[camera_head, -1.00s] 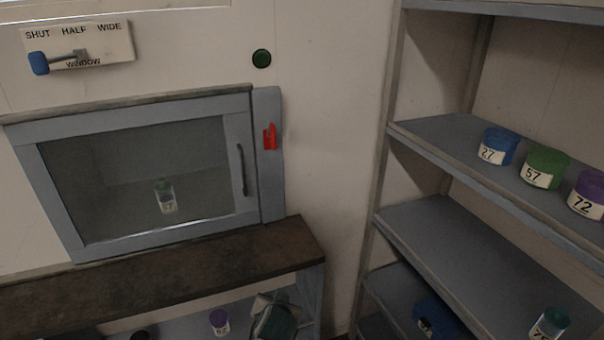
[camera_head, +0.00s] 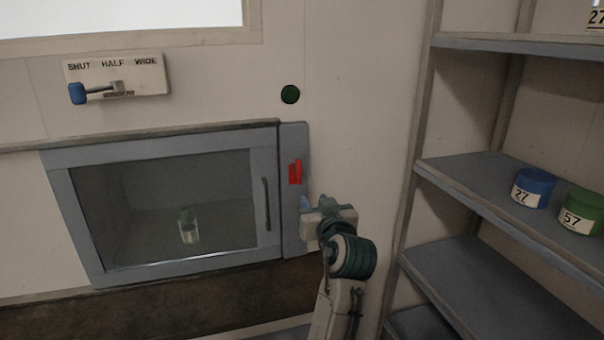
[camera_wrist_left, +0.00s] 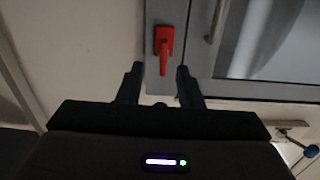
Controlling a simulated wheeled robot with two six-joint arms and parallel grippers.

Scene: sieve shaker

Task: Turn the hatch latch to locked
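The red hatch latch (camera_head: 295,172) sits on the grey-blue frame strip right of the hatch door (camera_head: 265,180). Its handle stands about upright in the head view. In the left wrist view, which shows the scene upside down, the latch (camera_wrist_left: 164,46) is beyond the fingertips with its handle toward them. My left gripper (camera_head: 318,204) is just below and right of the latch in the head view. In the left wrist view its two fingers (camera_wrist_left: 160,76) are apart with nothing between them. The hatch door looks closed. My right gripper is not in view.
A green-capped jar (camera_head: 188,226) stands behind the hatch glass. The vertical door handle (camera_head: 266,204) is left of the latch. Shelving with tubs (camera_head: 533,188) stands at right.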

